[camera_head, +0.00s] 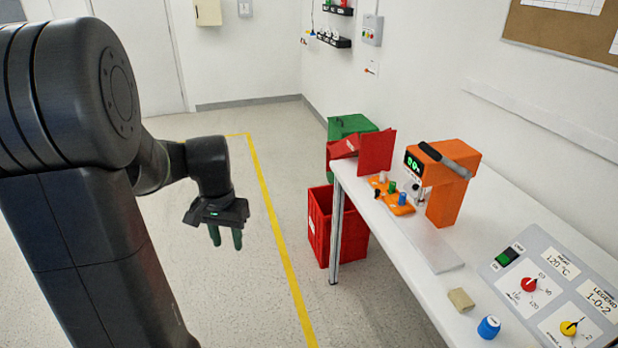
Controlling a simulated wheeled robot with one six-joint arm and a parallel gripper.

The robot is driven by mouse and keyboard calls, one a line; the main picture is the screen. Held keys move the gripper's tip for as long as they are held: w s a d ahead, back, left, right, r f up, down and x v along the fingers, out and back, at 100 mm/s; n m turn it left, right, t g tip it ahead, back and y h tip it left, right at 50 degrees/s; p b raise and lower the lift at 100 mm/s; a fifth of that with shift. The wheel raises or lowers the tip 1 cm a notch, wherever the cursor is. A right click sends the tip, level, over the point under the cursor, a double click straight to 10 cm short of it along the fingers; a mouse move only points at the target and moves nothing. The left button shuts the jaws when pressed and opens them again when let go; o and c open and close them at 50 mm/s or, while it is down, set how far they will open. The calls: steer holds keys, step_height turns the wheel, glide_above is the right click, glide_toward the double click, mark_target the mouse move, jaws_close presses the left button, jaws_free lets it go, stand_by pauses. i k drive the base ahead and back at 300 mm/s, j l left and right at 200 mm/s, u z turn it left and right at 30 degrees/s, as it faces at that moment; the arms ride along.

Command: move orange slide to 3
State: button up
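The control panel (535,262) lies on the white table at the lower right. It carries a yellow-orange rotary knob (569,328) near its front edge and a red rotary knob (529,285) further back. The dial marks around the yellow-orange knob are too small or cut off to read, so I cannot tell its setting. No part clearly marked as an orange slide can be made out. My gripper (226,237) hangs over the floor left of the table, with green fingertips pointing down. The fingertips are apart with nothing between them, far from the panel.
The white table (495,240) holds an orange machine (447,190) with a green display, an orange rack (391,196) of small coloured parts, a tan block (461,300) and a blue cylinder (489,327). A red crate (320,228) stands by the table leg. The floor is clear around my gripper.

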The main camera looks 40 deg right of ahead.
mark_target(387, 192)
steer(key=i+l+u, duration=0.15)
steer(key=u, duration=1.2)
steer(key=l+z, duration=0.15)
steer(key=l, duration=0.65)
steer(key=l+z, duration=0.25)
steer(key=z, duration=0.15)
steer(key=l+z, duration=0.25)
steer(key=z, duration=0.15)
steer(key=i+l+z, duration=0.15)
steer(key=z, duration=0.3)
steer(key=i+l+z, duration=0.1)
steer(key=l+z, duration=0.15)
steer(key=z, duration=0.15)
steer(key=i+l+z, duration=0.15)
steer(key=z, duration=0.95)
